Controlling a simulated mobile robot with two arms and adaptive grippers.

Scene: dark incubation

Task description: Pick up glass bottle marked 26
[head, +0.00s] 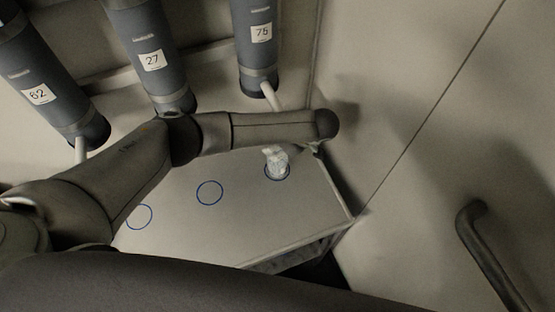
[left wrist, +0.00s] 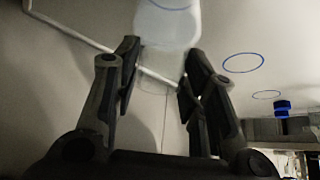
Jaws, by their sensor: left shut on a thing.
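A clear glass bottle (head: 278,163) is at the right-hand blue ring on the pale table (head: 225,235). Its number cannot be read. The same whitish, see-through bottle (left wrist: 168,24) shows at the top of the left wrist view. My left gripper (left wrist: 162,58) is shut on the bottle, with one dark finger on each side of its narrower part. In the head view my left arm reaches in from the left above the table and hides most of this gripper. I cannot tell whether the bottle touches the table. My right gripper is not in view.
Grey cylinders marked 62 (head: 40,95), 27 (head: 152,62) and 75 (head: 261,32) are above the table's back edge, with pale spouts. Two empty blue rings (head: 209,193) lie left of the bottle. A wall stands right, with a dark handle (head: 487,255).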

